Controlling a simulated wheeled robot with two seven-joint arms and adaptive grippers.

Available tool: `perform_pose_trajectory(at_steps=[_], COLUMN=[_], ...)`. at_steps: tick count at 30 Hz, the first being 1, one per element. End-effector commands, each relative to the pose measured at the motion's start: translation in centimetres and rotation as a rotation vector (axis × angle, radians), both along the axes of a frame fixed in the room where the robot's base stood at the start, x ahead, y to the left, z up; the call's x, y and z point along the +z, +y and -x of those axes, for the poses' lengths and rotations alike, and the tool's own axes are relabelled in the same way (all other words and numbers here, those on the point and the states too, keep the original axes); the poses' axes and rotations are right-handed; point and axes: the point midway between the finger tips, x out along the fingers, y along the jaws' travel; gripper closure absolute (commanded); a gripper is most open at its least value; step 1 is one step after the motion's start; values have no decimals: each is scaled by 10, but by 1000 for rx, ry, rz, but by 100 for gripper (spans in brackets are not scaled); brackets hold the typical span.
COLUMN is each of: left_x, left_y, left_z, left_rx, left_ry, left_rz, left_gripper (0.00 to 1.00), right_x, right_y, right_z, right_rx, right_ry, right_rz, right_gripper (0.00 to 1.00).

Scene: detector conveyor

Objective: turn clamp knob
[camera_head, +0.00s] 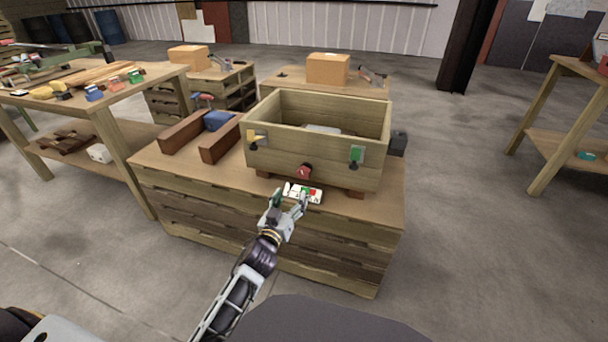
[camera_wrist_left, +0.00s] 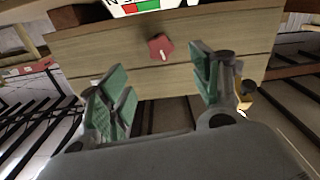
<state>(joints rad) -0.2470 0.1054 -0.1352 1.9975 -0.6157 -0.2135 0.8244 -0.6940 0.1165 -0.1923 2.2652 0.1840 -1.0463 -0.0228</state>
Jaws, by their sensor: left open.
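A red star-shaped clamp knob (camera_head: 304,171) sits low on the front wall of a wooden box (camera_head: 275,157). The knob also shows in the left wrist view (camera_wrist_left: 160,47), on the planks beyond the finger gap. My left gripper (camera_head: 291,201) is in front of the box, by the bench's front edge. Its green-padded fingers (camera_wrist_left: 162,85) are open and wide apart, with nothing between them. The gripper stands apart from the knob. My right gripper is not in view.
A white card with red and green marks (camera_head: 315,195) lies at the bench's front edge, under the knob. A yellow fitting (camera_head: 256,137) and a green one (camera_head: 356,154) sit on the box front. Wooden beams (camera_head: 220,138) lie left of the box.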

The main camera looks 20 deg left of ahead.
Motion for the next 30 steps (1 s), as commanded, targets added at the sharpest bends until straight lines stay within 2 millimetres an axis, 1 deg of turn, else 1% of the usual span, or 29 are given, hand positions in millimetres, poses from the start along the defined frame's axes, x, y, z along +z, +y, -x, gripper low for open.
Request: perform_pose_trajectory(at_steps=[3, 7, 20, 26, 30], left_x=[0, 0, 0, -1, 0], left_y=[0, 0, 0, 0, -1], left_z=[0, 0, -1, -6, -14], left_rx=[1, 0, 0, 0, -1], left_ry=[4, 4, 4, 5, 3], left_rz=[70, 106, 110, 109, 109], left_gripper=[36, 36, 36, 36, 36], right_x=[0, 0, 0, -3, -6], right_y=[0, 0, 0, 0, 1], right_z=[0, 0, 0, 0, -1], right_rx=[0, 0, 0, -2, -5], right_ry=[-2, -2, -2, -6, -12], right_rz=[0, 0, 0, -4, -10], right_gripper=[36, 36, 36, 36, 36])
